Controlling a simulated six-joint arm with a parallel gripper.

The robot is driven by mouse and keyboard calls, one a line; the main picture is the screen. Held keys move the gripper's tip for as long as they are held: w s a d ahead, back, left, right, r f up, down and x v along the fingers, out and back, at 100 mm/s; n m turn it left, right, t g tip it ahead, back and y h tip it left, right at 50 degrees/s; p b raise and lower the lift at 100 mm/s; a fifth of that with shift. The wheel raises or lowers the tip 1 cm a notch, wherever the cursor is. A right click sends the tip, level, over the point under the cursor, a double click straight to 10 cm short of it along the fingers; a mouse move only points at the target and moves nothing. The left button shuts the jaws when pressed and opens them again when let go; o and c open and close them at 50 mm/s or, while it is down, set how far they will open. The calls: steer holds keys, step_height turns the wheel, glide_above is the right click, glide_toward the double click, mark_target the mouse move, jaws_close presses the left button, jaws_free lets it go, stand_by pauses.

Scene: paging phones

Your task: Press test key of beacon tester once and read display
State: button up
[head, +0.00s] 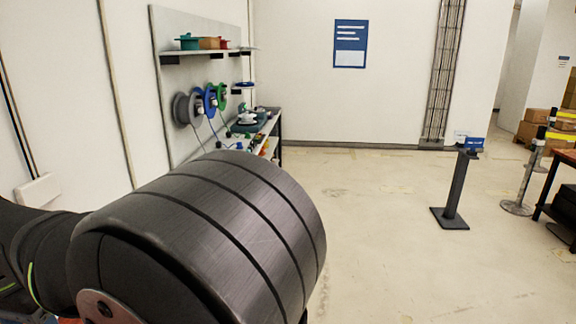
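My gripper is not in view; a large dark banded cylinder of my own arm fills the lower left and hides what lies behind it. I cannot make out a beacon tester, its test key or its display for certain. A small blue and white item (470,142) sits on top of a dark post stand (456,188) at the right, too small to read. Small mixed items (246,121), some green and white, lie on a bench against the left wall, too small to tell apart.
A panel on the left wall carries a shelf (204,52) with coloured bins and several cable reels (210,100). A blue notice (350,43) hangs on the back wall. A barrier post (522,180), a table edge and boxes (537,122) stand right. The middle floor is clear.

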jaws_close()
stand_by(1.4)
